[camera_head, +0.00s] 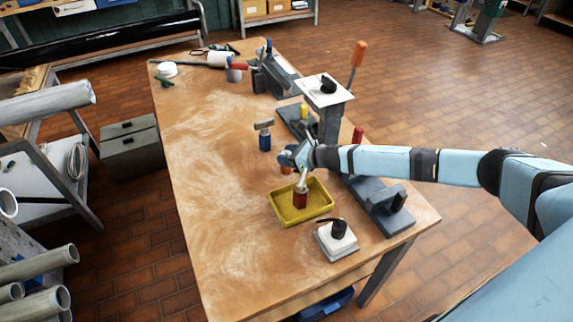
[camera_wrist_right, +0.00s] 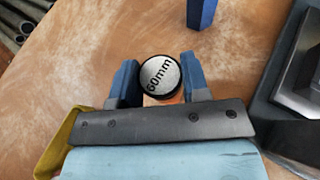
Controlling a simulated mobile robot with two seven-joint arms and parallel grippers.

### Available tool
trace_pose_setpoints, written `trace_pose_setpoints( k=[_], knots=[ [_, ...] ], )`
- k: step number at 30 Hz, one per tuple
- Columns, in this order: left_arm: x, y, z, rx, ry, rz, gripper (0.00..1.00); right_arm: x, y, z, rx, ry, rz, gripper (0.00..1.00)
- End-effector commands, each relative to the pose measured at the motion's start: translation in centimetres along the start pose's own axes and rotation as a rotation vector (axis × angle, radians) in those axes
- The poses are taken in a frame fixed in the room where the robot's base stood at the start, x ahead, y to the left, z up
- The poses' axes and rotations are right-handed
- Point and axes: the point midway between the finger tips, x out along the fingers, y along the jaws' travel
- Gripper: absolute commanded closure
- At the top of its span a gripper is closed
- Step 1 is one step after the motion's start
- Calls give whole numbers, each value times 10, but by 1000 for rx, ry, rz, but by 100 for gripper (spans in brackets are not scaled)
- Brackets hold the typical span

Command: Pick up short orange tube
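The short orange tube (camera_head: 286,169) stands on the wooden table just behind the yellow tray. In the right wrist view its round top (camera_wrist_right: 160,74) reads "60mm", and a strip of orange shows below it. My right gripper (camera_head: 290,158) is at the tube, its arm reaching in from the right. In the wrist view one blue finger of my right gripper (camera_wrist_right: 160,80) is on each side of the tube, with little or no gap. I cannot tell whether the fingers press on it. My left gripper is not in view.
The yellow tray (camera_head: 316,211) holds a red-based item (camera_head: 300,197). A blue-based piece (camera_head: 265,136) stands behind the gripper. A grey fixture (camera_head: 385,205) lies on the right, and a white box with a black knob (camera_head: 336,243) is in front. The table's left side is clear.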

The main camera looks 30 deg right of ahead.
Motion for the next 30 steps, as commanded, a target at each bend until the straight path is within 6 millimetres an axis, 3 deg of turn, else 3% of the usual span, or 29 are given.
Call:
trace_pose_setpoints(
  k=[1,3,11,17,20,30],
  knots=[
    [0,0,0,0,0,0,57,0,0,0,0,0,0,71],
    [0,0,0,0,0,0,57,0,0,0,0,0,0,84],
    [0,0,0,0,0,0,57,0,0,1,0,0,0,84],
    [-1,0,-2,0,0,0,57,-5,-1,12,-3,-1,0,84],
    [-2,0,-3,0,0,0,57,-11,-1,26,-4,-2,-1,84],
    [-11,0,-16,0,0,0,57,-43,-1,105,-6,-4,0,84]
  ],
)
